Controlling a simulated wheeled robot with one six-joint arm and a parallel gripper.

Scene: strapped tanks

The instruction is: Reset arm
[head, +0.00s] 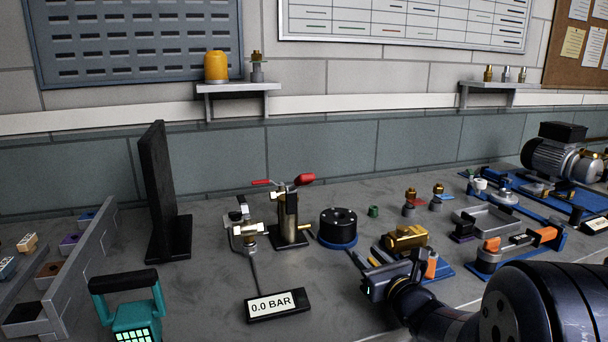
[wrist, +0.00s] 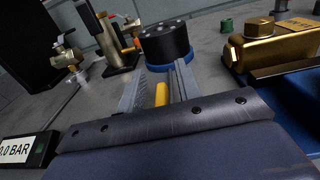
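My gripper (head: 358,262) is low over the bench, right of the pressure display, with my dark arm reaching in from the lower right. In the wrist view its two grey fingers (wrist: 163,75) point toward a black round block on a blue base (wrist: 168,44). The fingers stand apart with a gap between them. A small yellow piece (wrist: 162,94) shows in that gap; I cannot tell whether it touches a finger. A brass tank (head: 406,238) lies in a blue holder right of my gripper and partly behind it. It also shows in the wrist view (wrist: 262,48).
A 0.0 BAR display (head: 276,305), a valve stand with red handles (head: 291,215) and a tall black plate (head: 160,195) stand left. A teal device (head: 135,318) is at front left. Blue fixtures with orange parts (head: 520,243) crowd the right. Free bench shows around the display.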

